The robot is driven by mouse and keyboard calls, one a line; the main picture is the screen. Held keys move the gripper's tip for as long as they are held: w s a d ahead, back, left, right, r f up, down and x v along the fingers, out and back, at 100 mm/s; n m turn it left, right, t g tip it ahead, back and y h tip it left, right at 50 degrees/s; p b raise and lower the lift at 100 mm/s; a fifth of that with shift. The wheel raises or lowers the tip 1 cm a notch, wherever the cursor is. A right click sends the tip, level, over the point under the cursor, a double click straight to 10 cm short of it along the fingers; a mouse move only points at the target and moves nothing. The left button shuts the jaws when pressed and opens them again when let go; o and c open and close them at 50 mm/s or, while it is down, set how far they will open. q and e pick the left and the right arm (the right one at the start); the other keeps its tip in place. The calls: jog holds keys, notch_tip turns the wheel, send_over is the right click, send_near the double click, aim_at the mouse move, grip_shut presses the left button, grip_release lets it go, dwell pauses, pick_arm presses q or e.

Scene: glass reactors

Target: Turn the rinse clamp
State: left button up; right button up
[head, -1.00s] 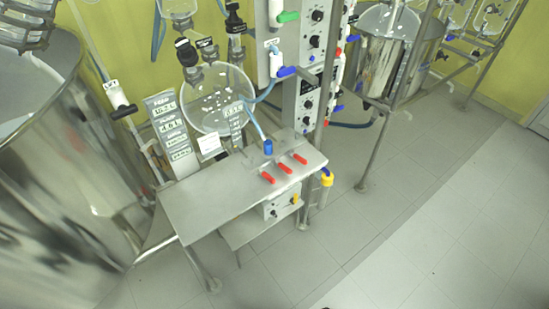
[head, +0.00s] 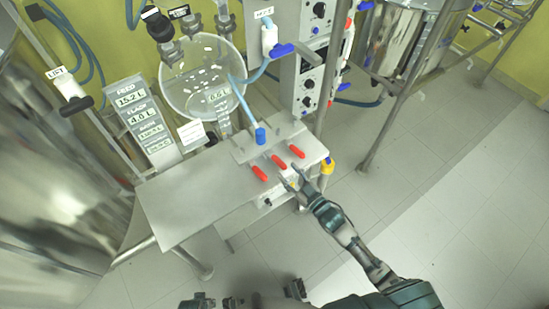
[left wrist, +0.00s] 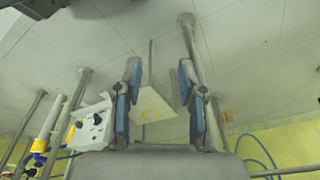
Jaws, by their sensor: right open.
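Three red-handled clamps sit in a row on the steel table (head: 190,195): a left one (head: 260,173), a middle one (head: 279,161) and a right one (head: 297,151). No readable label shows which is the rinse clamp. My right gripper (head: 293,179) is open at the table's front edge, in front of the red handles and apparently apart from them. Its fingers are spread and empty. My left gripper (left wrist: 160,75) shows in the left wrist view with its two blue-padded fingers wide apart and nothing between them.
A blue hose fitting (head: 261,136) stands behind the clamps. A glass vessel (head: 200,90) hangs behind the table, with a readout panel (head: 145,125) to its left. Control boxes (head: 312,70) and a steel post stand at the back right.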

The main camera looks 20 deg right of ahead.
aim_at(273, 155)
jog(key=x, duration=0.7)
jog(key=shift+w+b, duration=0.2)
jog(key=shift+b, duration=0.15)
jog(key=shift+w+a, duration=0.3)
jog(key=shift+a, duration=0.15)
jog(key=shift+d, duration=0.2)
jog(key=shift+c, duration=1)
pick_arm(q)
notch_tip(273, 155, up, 3)
jog(key=shift+w+d+f, duration=0.1)
pick_arm(e)
jog(key=shift+d, duration=0.2)
grip_shut()
